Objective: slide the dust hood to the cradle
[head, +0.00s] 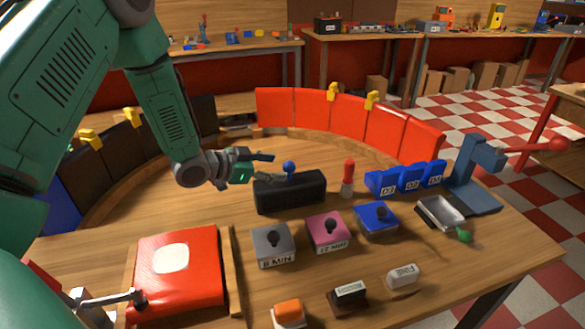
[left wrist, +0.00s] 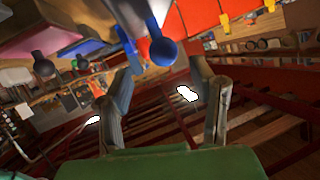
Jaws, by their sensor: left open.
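My left gripper (head: 277,168) is open, its fingers pointing right in the head view. A blue ball knob (head: 289,167) shows at the fingertips, above a long black block (head: 290,194). In the left wrist view the blue knob (left wrist: 163,52) sits between the tips of my left gripper (left wrist: 162,64), with a gap on each side. I cannot tell for sure which piece is the dust hood or which is the cradle; the black block with the knob may be the hood. My right gripper is not in view.
Grey (head: 272,245), pink (head: 328,232) and blue (head: 376,220) knobbed blocks stand in front. A red-tipped post (head: 347,178) and blue labelled bins (head: 405,180) are to the right. Red panels (head: 310,108) curve behind. A red pad (head: 178,272) lies front left.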

